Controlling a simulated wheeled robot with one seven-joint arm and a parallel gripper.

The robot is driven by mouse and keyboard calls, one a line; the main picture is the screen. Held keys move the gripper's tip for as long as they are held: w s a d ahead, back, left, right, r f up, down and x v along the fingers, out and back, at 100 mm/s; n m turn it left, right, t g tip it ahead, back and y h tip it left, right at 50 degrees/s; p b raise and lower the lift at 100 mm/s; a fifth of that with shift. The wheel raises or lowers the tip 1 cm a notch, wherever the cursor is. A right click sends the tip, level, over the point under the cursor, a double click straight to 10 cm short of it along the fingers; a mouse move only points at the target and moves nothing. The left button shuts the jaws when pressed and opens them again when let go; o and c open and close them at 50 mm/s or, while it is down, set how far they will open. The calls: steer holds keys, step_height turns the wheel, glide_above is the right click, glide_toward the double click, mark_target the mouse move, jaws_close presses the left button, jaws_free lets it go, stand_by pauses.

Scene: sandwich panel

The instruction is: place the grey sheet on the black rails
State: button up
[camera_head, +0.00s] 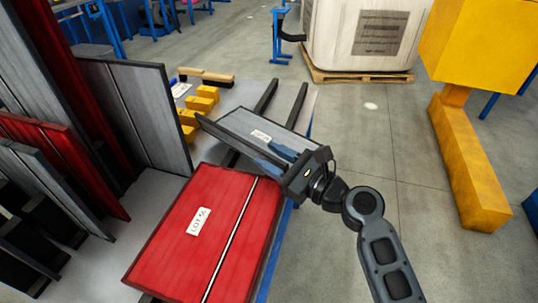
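The grey sheet (248,128) has a dark border and a small white label. It lies over the middle of the two black rails, the left rail (265,97) and the right rail (298,104), whose far ends show beyond it. Its near edge looks tilted up. My gripper (272,159) comes in from the right, with its bluish fingers on either side of that near edge, and appears shut on it. I cannot tell whether the sheet's far side touches the rails; the sheet hides that part.
A red panel (190,260) with a white label lies nearer, beside the grey sheet. Grey and red panels (135,110) stand upright at the left. Yellow blocks (203,99) and a wooden-handled tool (206,75) lie on the table.

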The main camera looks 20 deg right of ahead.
steer(key=v, duration=1.1)
steer(key=s+d+f+n+g+h, duration=0.1)
steer(key=s+f+n+h, duration=0.35)
steer(key=s, duration=0.35)
steer(key=s+f+n+g+h, duration=0.1)
steer(key=s+f+n+h, duration=0.3)
steer(key=s, duration=0.4)
steer(key=s+r+n, duration=0.5)
steer(key=s+n, duration=0.3)
steer(key=n, duration=0.1)
steer(key=s+r+n+t, duration=0.1)
steer(key=s+r+n, duration=0.4)
steer(key=s+n, duration=0.4)
steer(key=shift+s+a+r+h, duration=0.2)
steer(key=shift+a+h, duration=0.15)
steer(key=shift+a, duration=0.05)
